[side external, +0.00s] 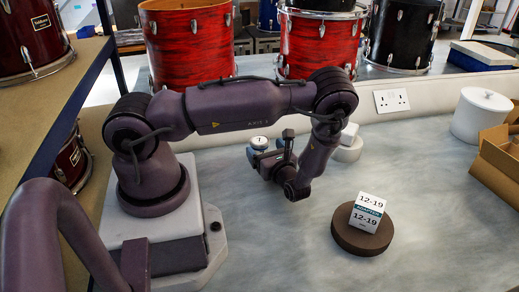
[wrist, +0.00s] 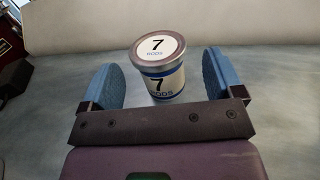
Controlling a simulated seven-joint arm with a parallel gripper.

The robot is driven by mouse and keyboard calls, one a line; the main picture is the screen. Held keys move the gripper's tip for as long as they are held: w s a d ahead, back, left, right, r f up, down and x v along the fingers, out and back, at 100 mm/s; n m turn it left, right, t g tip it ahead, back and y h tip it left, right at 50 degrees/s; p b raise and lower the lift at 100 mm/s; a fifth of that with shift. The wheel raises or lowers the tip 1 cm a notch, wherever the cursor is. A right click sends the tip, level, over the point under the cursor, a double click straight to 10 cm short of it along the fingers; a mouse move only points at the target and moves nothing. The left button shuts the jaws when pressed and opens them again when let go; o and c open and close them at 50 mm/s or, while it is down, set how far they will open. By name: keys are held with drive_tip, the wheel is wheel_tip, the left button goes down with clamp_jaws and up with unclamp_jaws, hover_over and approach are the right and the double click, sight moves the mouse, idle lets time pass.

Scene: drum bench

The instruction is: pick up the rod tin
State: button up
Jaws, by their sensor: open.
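The rod tin (wrist: 163,84) is a small round tin with a white lid and label marked "7 RODS". In the wrist view it stands upright between the two blue finger pads, with a visible gap on each side. My gripper (wrist: 163,88) is open around or just short of the tin; how far the pads reach along it is hard to tell. In the side external view the tin's white lid (side external: 259,141) shows beside my gripper (side external: 264,152), which partly hides the tin's body.
A white box marked "12-19" (side external: 367,212) sits on a dark round block (side external: 361,238) to the right. A white round piece with a small block (side external: 347,148) stands behind my wrist. A white lidded canister (side external: 481,115) and cardboard box (side external: 499,163) are far right. The front bench is clear.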

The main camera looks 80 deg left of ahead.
sight(256, 136)
drive_tip(key=a, duration=0.2)
drive_tip(key=s+a, duration=0.1)
drive_tip(key=a, duration=0.1)
drive_tip(key=shift+a+r, duration=0.1)
drive_tip(key=shift+r, duration=0.15)
drive_tip(key=c, duration=0.9)
drive_tip(key=shift+c, duration=0.3)
drive_tip(key=shift+r, duration=0.1)
